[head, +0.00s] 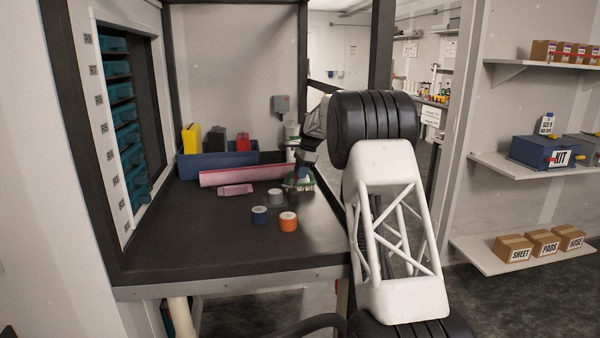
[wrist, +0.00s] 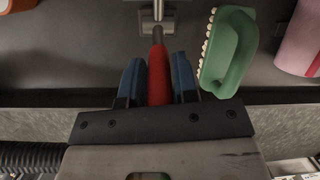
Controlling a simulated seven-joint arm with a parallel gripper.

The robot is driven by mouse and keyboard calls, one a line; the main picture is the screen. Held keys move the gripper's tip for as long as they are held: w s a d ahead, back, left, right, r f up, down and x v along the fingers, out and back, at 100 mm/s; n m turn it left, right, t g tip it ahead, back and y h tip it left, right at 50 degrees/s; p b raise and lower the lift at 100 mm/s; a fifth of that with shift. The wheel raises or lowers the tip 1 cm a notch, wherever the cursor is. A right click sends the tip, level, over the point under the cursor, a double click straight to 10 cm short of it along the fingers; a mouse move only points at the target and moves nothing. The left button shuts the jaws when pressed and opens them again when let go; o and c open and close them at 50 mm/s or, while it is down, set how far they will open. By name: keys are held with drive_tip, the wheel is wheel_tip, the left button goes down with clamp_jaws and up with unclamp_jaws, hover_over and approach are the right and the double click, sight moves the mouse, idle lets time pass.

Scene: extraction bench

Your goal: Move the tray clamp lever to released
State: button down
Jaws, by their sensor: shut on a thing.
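The clamp lever has a red handle (wrist: 157,72) and a pale metal mount (wrist: 157,20) at the top middle of the wrist view. The handle runs down the picture between the blue fingers of my gripper (wrist: 157,78), which is shut on it. In the head view my gripper (head: 303,172) is low over the right part of the bench, partly hidden by my arm. The lever cannot be made out there. No tray on the clamp can be made out.
A green brush (wrist: 232,52) lies close right of my gripper, with a pink roll (wrist: 302,38) beyond. On the dark bench (head: 190,235) are tape rolls, including an orange one (head: 288,222). A blue bin (head: 215,160) stands behind. The bench's front left is clear.

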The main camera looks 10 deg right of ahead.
drive_tip(key=shift+f, duration=0.1)
drive_tip(key=c, duration=0.9)
unclamp_jaws()
drive_tip(key=shift+v, duration=4)
drive_tip(key=shift+c, duration=0.2)
